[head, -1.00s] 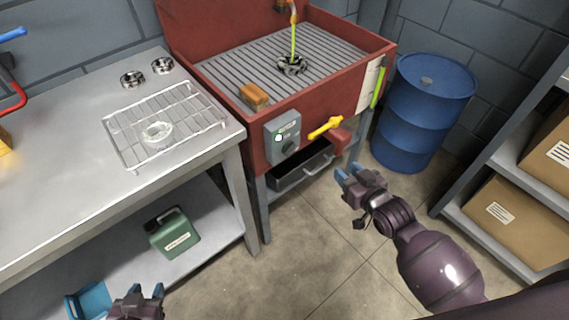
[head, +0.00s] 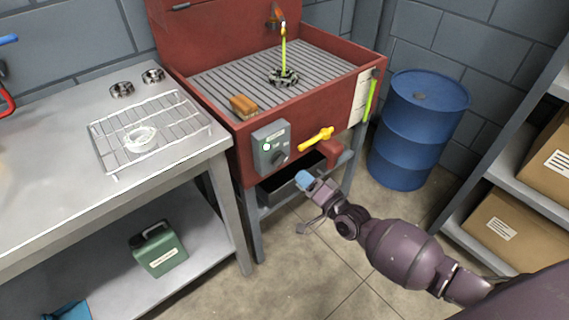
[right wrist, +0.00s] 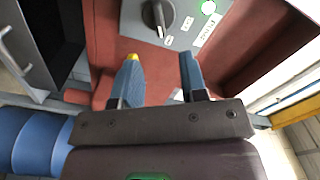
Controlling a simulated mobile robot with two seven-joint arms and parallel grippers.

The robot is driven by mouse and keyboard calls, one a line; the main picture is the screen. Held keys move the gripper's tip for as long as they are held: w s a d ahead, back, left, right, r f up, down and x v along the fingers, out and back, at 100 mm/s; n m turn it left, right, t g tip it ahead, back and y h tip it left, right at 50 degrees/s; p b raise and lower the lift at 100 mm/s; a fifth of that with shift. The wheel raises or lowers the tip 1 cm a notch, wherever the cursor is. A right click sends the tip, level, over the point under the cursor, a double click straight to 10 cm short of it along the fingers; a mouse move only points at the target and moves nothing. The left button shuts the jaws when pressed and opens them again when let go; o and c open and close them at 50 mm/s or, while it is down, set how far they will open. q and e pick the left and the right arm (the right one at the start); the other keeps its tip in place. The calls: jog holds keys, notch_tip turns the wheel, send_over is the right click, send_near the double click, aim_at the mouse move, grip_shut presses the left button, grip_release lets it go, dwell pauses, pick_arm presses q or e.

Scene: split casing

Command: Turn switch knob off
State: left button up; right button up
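The switch knob (head: 278,158) is a dark round knob on a grey switch box (head: 263,136) on the front of the red sink. A green lamp (head: 267,147) on the box is lit. In the right wrist view the knob (right wrist: 155,14) is at the top, with small labels beside it and the lit lamp (right wrist: 208,7) to its right. My right gripper (head: 304,180) is below and right of the box in the head view. Its blue fingers (right wrist: 161,74) are apart and empty, pointing toward the knob without touching it. My left gripper is out of view.
A yellow valve handle (head: 316,139) sticks out right of the box. A red pipe piece (head: 330,152) and a dark drawer (head: 290,185) lie below. A steel table (head: 60,190) stands left, a blue barrel (head: 418,130) right. Liquid runs from the tap into the sink.

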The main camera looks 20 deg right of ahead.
aim_at(280, 160)
jog(key=b+x, duration=0.1)
jog(key=x, duration=0.7)
jog(key=shift+w, duration=0.35)
jog(key=shift+a+f, duration=0.1)
jog(key=shift+a, duration=0.05)
grip_shut()
